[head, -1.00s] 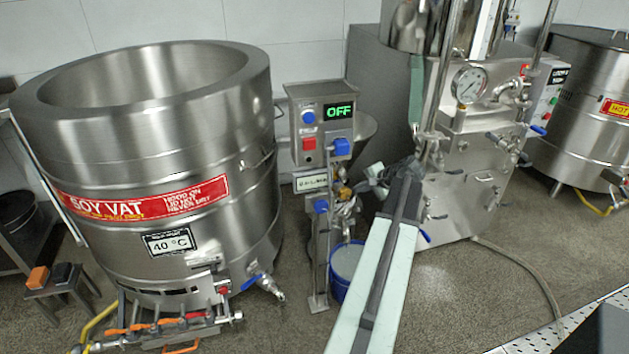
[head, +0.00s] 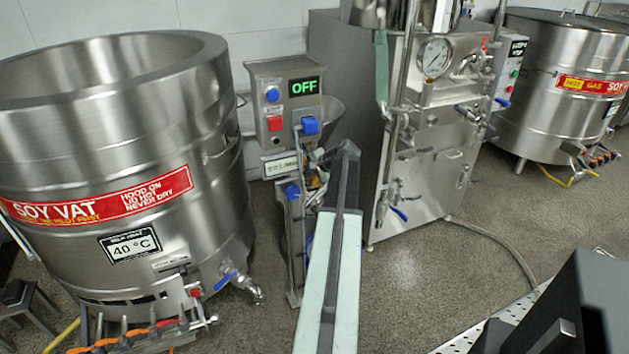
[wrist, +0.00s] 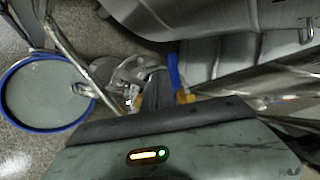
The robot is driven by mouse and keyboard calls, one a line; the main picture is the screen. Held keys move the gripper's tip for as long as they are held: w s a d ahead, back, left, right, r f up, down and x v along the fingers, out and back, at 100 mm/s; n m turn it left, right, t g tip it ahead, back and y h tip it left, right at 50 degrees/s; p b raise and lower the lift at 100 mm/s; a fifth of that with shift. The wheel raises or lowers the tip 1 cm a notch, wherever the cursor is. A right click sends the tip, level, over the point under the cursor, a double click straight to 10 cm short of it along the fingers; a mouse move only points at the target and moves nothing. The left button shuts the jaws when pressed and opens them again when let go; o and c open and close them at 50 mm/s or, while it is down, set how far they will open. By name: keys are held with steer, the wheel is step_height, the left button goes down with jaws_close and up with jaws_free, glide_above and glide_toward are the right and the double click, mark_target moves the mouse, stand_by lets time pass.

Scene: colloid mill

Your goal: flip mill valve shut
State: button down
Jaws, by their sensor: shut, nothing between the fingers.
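The mill's control box (head: 287,105) stands in the middle of the head view, with a green OFF display and metal pipework below it. A blue lever (wrist: 173,70) shows in the wrist view just beyond and right of my gripper (wrist: 153,92), beside a yellow part (wrist: 185,97). I cannot tell whether they touch or how far the lever is turned. My gripper is shut with nothing in it, low among the mill's fittings. In the head view my own arm hides the gripper's tips and most of the valve area.
A steel soy vat (head: 120,160) stands close on the left, with a blue-handled tap (head: 228,281). A steel machine with a pressure gauge (head: 435,57) stands on the right. A blue-rimmed bucket (wrist: 45,92) sits left of the gripper in the wrist view.

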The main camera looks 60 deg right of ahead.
steer(key=shift+w+d, duration=0.1)
steer(key=shift+w, duration=0.6)
steer(key=shift+w, duration=0.9)
steer(key=shift+s+a, duration=0.1)
steer(key=shift+a, duration=0.15)
